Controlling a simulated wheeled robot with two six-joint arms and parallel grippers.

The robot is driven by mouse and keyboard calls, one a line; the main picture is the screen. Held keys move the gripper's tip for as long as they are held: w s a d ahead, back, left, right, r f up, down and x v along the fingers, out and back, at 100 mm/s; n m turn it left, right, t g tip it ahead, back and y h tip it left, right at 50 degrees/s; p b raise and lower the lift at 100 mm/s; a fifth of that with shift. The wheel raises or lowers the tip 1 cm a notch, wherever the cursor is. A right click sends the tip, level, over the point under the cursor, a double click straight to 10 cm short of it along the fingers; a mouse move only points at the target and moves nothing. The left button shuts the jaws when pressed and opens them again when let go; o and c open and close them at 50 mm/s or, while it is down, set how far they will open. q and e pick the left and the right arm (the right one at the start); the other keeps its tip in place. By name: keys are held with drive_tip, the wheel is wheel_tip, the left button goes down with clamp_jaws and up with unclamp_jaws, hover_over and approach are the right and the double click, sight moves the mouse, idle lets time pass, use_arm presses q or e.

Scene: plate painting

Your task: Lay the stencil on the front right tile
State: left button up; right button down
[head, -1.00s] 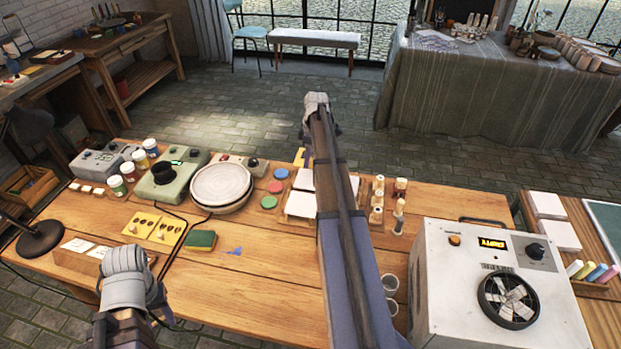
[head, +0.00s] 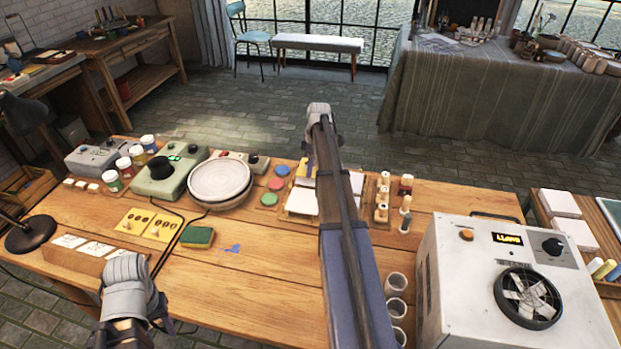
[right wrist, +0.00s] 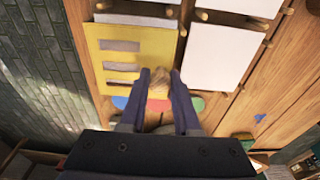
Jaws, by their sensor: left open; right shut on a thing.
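The yellow slotted stencil (right wrist: 128,48) is in the right wrist view, over the back left place of the tile rack. My right gripper (right wrist: 160,85) is shut on it at a tan tab on its edge. Whether it touches what lies below, I cannot tell. In the head view only a bit of the stencil (head: 303,168) shows beside my right arm. A white front left tile (head: 302,201) lies in the rack; it also shows in the right wrist view (right wrist: 226,55). My arm hides the front right place in the head view. My left gripper (head: 130,285) is open at the lower left.
Red, blue and green paint pads (head: 276,184) lie left of the rack, beside a round plate stack (head: 220,180). Stamps (head: 383,195) and cups (head: 396,285) stand right of my arm. The table's front middle is mostly clear.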

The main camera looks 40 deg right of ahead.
wheel_tip(320, 180, down, 3)
drive_tip(key=shift+f+b, duration=0.15)
drive_tip(key=shift+b, duration=1.1)
drive_tip(key=c, duration=1.1)
unclamp_jaws()
drive_tip(key=o, duration=0.5)
drive_tip(key=shift+c, duration=0.2)
wheel_tip(320, 180, up, 12)
drive_tip(key=s+p, duration=0.1)
drive_tip(key=p, duration=1.1)
drive_tip(key=shift+d, duration=0.45)
